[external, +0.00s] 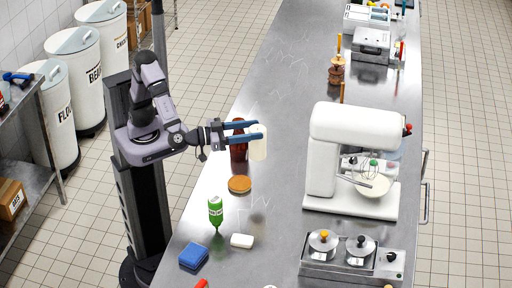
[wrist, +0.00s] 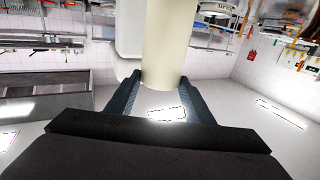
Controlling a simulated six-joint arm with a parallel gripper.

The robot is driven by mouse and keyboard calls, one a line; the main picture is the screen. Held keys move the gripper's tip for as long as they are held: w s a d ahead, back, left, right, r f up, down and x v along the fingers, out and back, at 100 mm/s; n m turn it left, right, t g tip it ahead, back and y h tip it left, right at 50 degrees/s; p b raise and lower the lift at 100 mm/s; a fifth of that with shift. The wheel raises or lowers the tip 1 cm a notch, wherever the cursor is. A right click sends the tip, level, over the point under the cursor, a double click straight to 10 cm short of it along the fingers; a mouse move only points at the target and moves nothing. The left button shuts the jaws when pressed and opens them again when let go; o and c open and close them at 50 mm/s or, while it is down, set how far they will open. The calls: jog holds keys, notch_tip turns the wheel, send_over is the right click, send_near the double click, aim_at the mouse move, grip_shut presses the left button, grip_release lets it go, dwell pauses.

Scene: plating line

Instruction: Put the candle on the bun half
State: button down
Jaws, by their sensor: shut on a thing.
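The candle (external: 258,150) is a thick cream cylinder, upright between the blue fingers of my gripper (external: 255,132). In the wrist view the candle (wrist: 168,45) rises from between the two fingers of my gripper (wrist: 157,88). The gripper is shut on it and reaches level over the steel counter. I cannot tell whether the candle's bottom touches the counter. The bun half (external: 239,185), a round orange-brown disc, lies on the counter below and slightly left of the candle in the external view, with nothing on it.
A dark red-brown jar (external: 238,150) stands just left of the candle. A white mixer (external: 352,155) stands to the right. The counter (external: 275,195) right of the bun half is clear.

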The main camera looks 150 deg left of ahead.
jog(key=s+d+f+n+g, duration=0.2)
jog(key=s+d+g, duration=0.1)
jog(key=s+d, duration=0.15)
notch_tip(320, 180, down, 10)
jog(key=shift+f+y+p, duration=0.15)
jog(key=shift+y+p, duration=0.2)
jog(key=shift+y, duration=0.05)
dwell(0.5)
jog(key=shift+d+f, duration=0.1)
jog(key=shift+f, duration=0.15)
jog(key=c, duration=0.9)
grip_release()
jog(key=shift+r, duration=0.1)
jog(key=d+b, duration=0.1)
jog(key=d, duration=0.3)
jog(key=s+d+b, duration=0.1)
jog(key=d, duration=0.3)
jog(key=d+b, duration=0.1)
jog(key=d, duration=0.3)
jog(key=shift+s+r, duration=0.15)
jog(key=shift+s, duration=0.25)
